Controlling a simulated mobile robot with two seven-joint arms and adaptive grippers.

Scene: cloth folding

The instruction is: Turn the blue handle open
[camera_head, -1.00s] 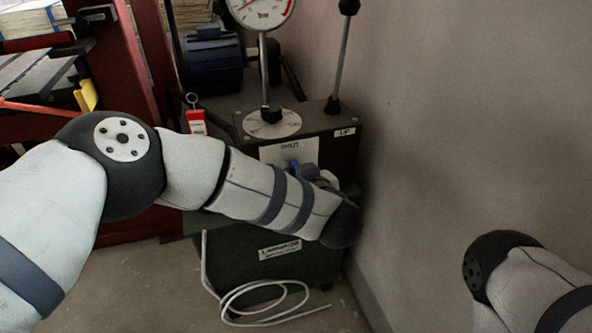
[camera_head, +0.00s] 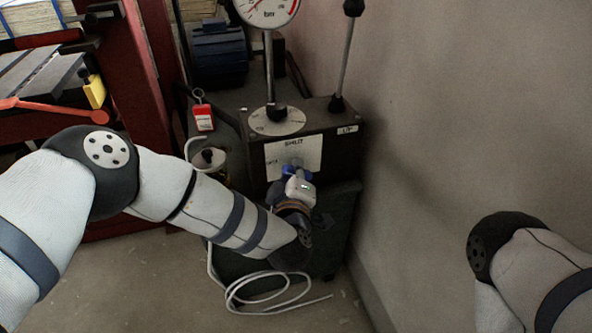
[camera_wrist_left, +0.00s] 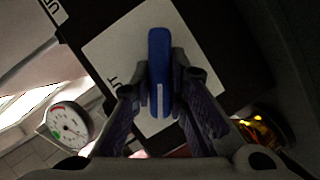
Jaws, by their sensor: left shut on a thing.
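The blue handle (camera_head: 290,170) sits on the front of the dark box (camera_head: 343,150), over a white plate (camera_head: 310,150) marked SHUT at its top. My left gripper (camera_head: 297,176) reaches the handle from below and in front, and partly hides it in the head view. In the left wrist view the handle (camera_wrist_left: 159,60) stands between the two fingers of my left gripper (camera_wrist_left: 160,82), which are shut on it. My right gripper is out of view; only part of my right arm shows at the lower right.
A grey wall (camera_head: 460,110) stands close on the right. A red tag (camera_head: 203,117) and a white hose (camera_head: 262,300) are nearby.

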